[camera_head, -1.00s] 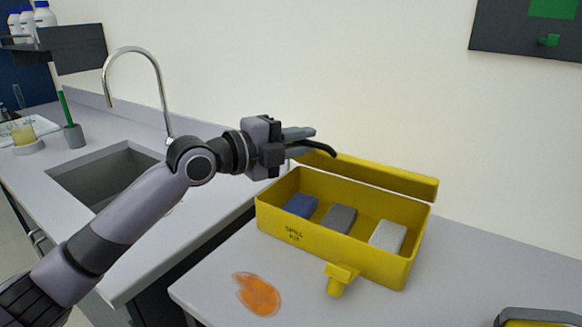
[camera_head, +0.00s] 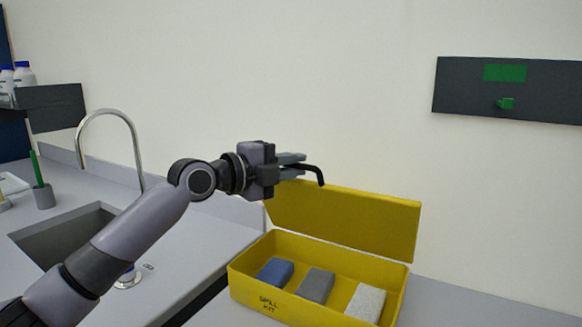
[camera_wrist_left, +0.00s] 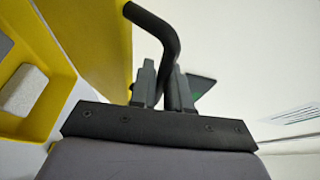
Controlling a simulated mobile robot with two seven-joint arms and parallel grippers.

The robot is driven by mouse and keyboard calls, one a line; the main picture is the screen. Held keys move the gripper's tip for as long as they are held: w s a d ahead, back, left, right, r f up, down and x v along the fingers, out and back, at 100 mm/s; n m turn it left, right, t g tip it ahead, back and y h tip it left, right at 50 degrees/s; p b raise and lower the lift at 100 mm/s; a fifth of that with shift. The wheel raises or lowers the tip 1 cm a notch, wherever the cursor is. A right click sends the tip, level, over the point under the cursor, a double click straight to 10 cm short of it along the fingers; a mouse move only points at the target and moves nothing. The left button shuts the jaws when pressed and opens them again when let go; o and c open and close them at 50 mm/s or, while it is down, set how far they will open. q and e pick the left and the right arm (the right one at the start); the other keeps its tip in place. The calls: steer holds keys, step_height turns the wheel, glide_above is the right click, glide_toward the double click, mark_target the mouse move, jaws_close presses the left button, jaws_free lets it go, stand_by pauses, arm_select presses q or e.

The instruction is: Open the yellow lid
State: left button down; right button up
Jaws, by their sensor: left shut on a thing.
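The yellow lid (camera_head: 345,222) stands raised along the back edge of the yellow spill kit box (camera_head: 245,286), its broad face showing. The box's inside is open to view. My left gripper (camera_head: 292,172) is above the left part of the lid and shut on its black bent handle (camera_head: 318,176). In the left wrist view, the fingers (camera_wrist_left: 163,88) close around the handle (camera_wrist_left: 160,30), beside the yellow lid (camera_wrist_left: 95,40). My right gripper is not in view.
A blue block (camera_head: 275,272), a dark grey block (camera_head: 316,285) and a light grey block (camera_head: 366,302) lie in the box. A sink (camera_head: 62,238) with a tall tap (camera_head: 135,150) is at the left. A dark panel (camera_head: 460,92) hangs on the wall.

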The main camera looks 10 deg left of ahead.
arm_select(q)
steer(key=c, duration=1.2)
jaws_free()
steer(key=shift+o, duration=0.2)
steer(key=b+v, duration=0.1)
steer(key=v, duration=0.6)
steer(key=shift+b, duration=0.4)
steer(key=shift+s, duration=0.1)
